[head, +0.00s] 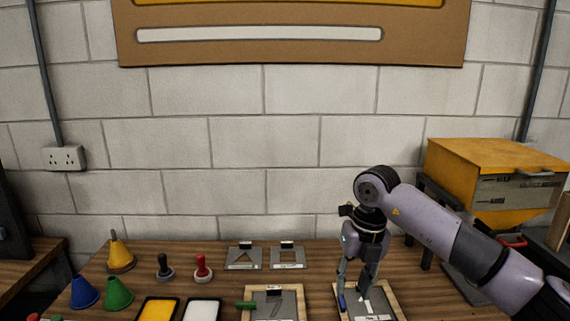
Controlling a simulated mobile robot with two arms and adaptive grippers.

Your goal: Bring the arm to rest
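My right arm comes in from the right, and its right gripper (353,292) points down over a framed stencil board (391,304) at the front right of the table. Its two fingers stand apart, with nothing seen between them. A small blue piece (341,302) shows at the left fingertip, at the board's left edge; I cannot tell if they touch. My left gripper is not in view.
A second framed board (299,294) with a green handle (246,305) lies to the left. A yellow hopper (492,165) stands right.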

